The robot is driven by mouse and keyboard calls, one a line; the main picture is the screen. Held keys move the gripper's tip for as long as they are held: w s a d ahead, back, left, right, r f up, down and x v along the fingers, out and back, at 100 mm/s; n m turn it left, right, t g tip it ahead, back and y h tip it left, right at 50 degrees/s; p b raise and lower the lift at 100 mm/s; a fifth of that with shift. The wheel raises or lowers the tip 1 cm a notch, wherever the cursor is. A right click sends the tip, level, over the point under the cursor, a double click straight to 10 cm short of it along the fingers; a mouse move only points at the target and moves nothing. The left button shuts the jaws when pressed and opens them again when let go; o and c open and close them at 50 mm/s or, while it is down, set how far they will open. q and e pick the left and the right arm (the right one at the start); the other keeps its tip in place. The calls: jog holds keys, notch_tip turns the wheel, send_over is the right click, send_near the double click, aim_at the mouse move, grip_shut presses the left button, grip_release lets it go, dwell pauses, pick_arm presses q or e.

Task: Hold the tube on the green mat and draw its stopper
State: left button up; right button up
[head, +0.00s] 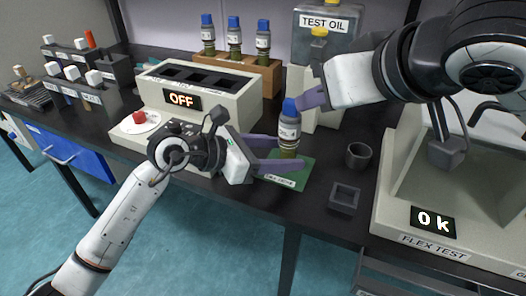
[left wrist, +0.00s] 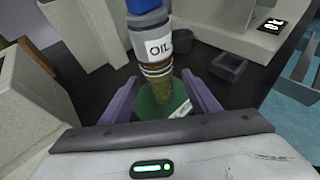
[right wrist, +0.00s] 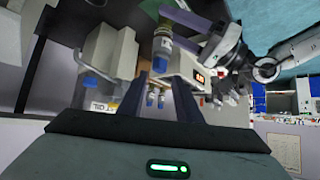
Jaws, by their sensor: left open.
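The tube (head: 289,134) stands upright on the green mat (head: 302,178) and has a blue stopper (head: 289,107) in its top. My left gripper (head: 290,153) is open, with a finger on either side of the tube's lower part. In the left wrist view the tube (left wrist: 157,62) shows between the fingers, with gaps at both sides. My right gripper (head: 311,98) is beside the stopper in the head view. In the right wrist view its fingers are apart, and the stopper (right wrist: 160,67) shows upside down around the fingertips; whether it is touched cannot be told.
A heater box reading OFF (head: 215,92) stands left of the tube, with a wooden rack (head: 262,70) of blue-stoppered tubes behind. A dark cup (head: 358,155) and a square tray (head: 344,198) stand to the right, before the flex test machine (head: 400,215).

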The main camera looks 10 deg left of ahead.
pick_arm(q)
jog(key=shift+x, duration=1.15)
